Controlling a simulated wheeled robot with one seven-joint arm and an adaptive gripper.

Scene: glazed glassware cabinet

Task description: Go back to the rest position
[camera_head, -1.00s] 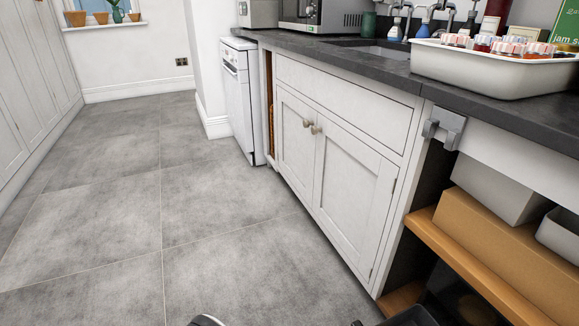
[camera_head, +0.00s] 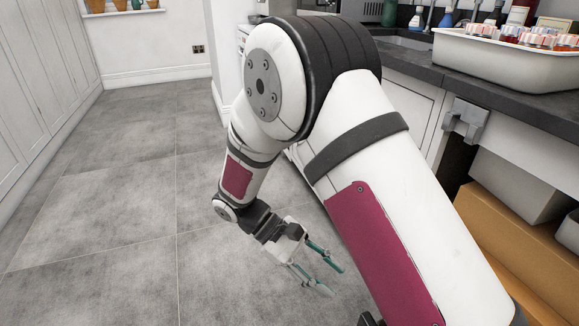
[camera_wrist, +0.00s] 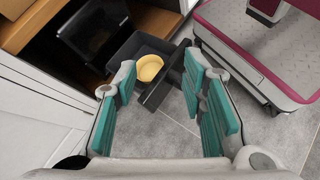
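My gripper (camera_head: 334,281) hangs low over the grey tiled floor in the head view, in front of the white base cabinets, with its teal-padded fingers apart. In the wrist view my gripper (camera_wrist: 160,85) shows its two fingers spread with nothing between them. My arm is bent across the middle of the head view and hides much of the cabinet fronts and worktop.
The wrist view shows a yellow round item (camera_wrist: 149,68) in a dark open container (camera_wrist: 128,48) beyond the fingertips. A white tray (camera_head: 500,66) of jars stands on the dark worktop (camera_head: 490,103). The floor (camera_head: 110,210) at left is clear.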

